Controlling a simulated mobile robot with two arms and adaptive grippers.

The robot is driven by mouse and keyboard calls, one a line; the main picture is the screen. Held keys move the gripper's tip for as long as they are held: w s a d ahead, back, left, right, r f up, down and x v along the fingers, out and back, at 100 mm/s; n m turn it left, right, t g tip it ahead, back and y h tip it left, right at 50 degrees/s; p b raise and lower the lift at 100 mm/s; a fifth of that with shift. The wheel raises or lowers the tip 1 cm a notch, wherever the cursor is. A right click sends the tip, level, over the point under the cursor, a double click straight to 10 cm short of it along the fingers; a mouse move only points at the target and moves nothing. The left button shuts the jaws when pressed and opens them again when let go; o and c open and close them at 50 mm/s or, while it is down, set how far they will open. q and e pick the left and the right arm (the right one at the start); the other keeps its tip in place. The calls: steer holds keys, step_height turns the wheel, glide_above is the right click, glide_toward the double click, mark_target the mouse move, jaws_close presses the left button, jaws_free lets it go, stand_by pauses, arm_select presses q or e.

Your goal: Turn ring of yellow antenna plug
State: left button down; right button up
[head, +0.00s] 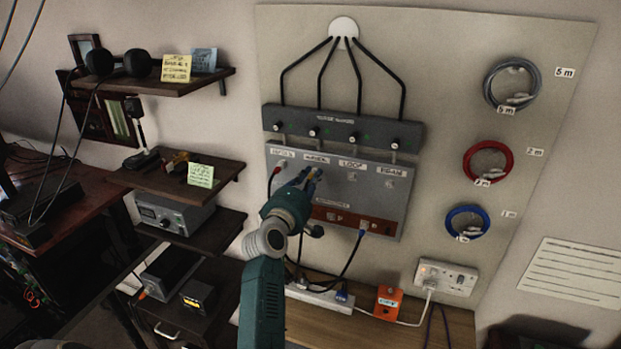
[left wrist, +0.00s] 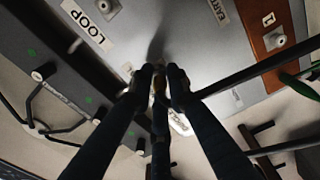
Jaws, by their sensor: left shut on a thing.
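How far the ring is turned cannot be told. My right gripper is not in view.
A dark bar with several knobs (head: 347,137) runs above the panel. Coiled grey (head: 510,84), red (head: 488,162) and blue (head: 466,221) cables hang at the right. Shelves (head: 175,178) stand at the left. An orange box (head: 388,302) sits on the wooden bench below.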

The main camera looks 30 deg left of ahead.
arm_select(q)
steer(key=shift+r+n, duration=0.3)
steer(key=shift+n, duration=0.7)
steer(key=c, duration=1.7)
jaws_free()
steer(key=shift+w, duration=0.1)
steer(key=shift+o, duration=0.2)
steer(key=shift+w+f, duration=0.15)
steer(key=shift+f, duration=0.1)
